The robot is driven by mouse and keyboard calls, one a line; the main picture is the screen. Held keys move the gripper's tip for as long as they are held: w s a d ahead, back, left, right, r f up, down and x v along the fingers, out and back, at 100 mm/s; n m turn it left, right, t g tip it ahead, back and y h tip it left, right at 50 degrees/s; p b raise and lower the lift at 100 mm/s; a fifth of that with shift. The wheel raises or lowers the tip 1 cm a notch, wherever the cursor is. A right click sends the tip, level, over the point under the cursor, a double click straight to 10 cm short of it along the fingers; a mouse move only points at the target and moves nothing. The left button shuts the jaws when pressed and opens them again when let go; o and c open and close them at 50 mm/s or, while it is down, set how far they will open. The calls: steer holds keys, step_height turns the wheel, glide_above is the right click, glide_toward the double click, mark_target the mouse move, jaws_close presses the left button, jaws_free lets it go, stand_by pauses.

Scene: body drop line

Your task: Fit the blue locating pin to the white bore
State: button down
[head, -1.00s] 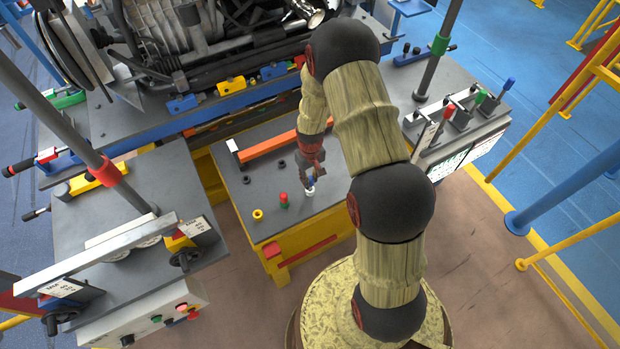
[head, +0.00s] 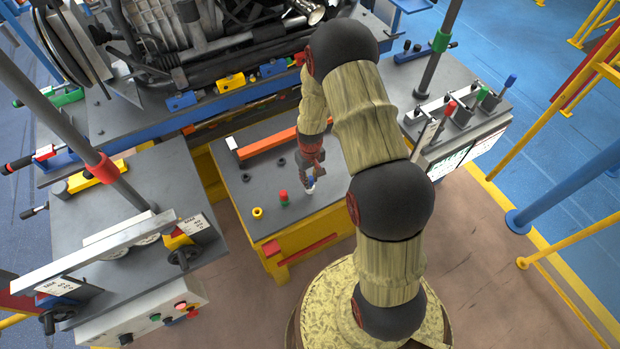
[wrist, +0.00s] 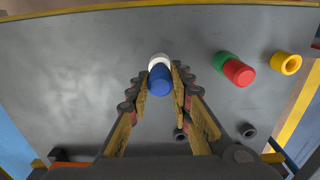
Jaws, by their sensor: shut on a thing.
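The blue locating pin (wrist: 159,82) is between the fingertips of my gripper (wrist: 160,76), which is shut on it. In the head view my gripper (head: 310,174) is low over the grey bench top, near its front right. The white bore (wrist: 159,61) is a short white ring piece directly under the pin in the wrist view. In the head view the white bore (head: 310,190) shows just below the fingertips. The pin looks lined up with the bore, with its lower end hidden; I cannot tell how deep it sits.
A red pin (wrist: 239,73) stands in a green bore (wrist: 221,61) to the right in the wrist view. An orange bar (head: 268,143) lies at the back of the bench.

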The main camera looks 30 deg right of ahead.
steer(key=shift+f+b, duration=0.5)
steer(key=shift+f, duration=0.3)
steer(key=c, duration=1.5)
jaws_free()
steer(key=shift+c, duration=0.2)
steer(key=shift+r, duration=0.1)
step_height(320, 180, up, 12)
steer(key=shift+f, duration=0.1)
steer(key=s+a+r+t, duration=0.2)
steer(key=s+r, duration=0.5)
steer(key=r, duration=0.4)
steer(key=s+a+r+t, duration=0.1)
steer(key=s+a+r, duration=0.4)
steer(key=s+r, duration=0.3)
steer(key=s+a+r+t, duration=0.2)
steer(key=s+a+r, duration=0.2)
steer(key=r, duration=1.2)
steer(key=s, duration=0.3)
steer(key=shift+s+t, duration=0.25)
steer(key=shift+t, duration=0.05)
